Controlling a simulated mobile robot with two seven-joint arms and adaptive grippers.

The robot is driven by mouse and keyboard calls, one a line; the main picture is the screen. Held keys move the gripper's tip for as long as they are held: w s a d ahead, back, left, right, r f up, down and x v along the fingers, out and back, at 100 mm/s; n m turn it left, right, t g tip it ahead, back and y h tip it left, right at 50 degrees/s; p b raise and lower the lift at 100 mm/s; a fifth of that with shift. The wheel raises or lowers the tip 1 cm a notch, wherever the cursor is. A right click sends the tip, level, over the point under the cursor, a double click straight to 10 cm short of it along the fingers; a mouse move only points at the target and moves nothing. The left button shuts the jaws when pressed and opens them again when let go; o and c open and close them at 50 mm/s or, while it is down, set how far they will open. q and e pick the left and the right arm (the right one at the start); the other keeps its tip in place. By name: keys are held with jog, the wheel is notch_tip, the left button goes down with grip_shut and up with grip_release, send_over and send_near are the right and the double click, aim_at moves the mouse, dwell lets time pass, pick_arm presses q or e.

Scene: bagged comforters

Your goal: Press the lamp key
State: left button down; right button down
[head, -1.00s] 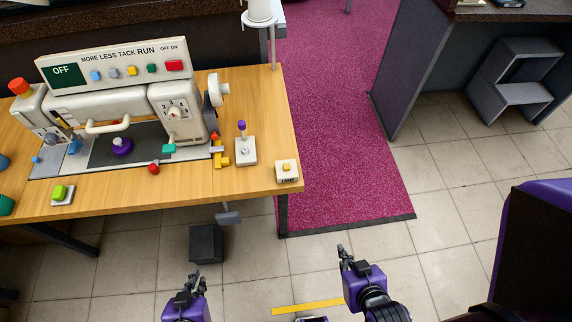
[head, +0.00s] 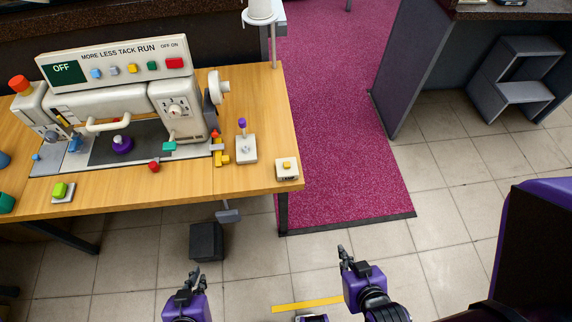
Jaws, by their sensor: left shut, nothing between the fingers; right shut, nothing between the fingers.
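The lamp key is a yellow button on a small white block (head: 287,169) marked LAMP, at the right front corner of the wooden table. My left gripper (head: 193,279) is shut and empty, low in the picture, in front of the table and apart from it. My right gripper (head: 344,257) is shut and empty, to the lower right of the lamp block and well apart from it. Nothing hides the lamp key.
A sewing machine (head: 130,110) with a panel of coloured buttons stands on the wooden table (head: 250,90). A purple-topped lever block (head: 245,148) is left of the lamp key. A dark pedal box (head: 206,241) is on the floor. The tiled floor before the table's right end is clear.

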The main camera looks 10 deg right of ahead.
jog(key=shift+w+r, duration=0.15)
jog(key=shift+w, duration=0.35)
jog(key=shift+s, duration=0.25)
jog(key=shift+s, duration=0.3)
jog(key=shift+w, duration=0.25)
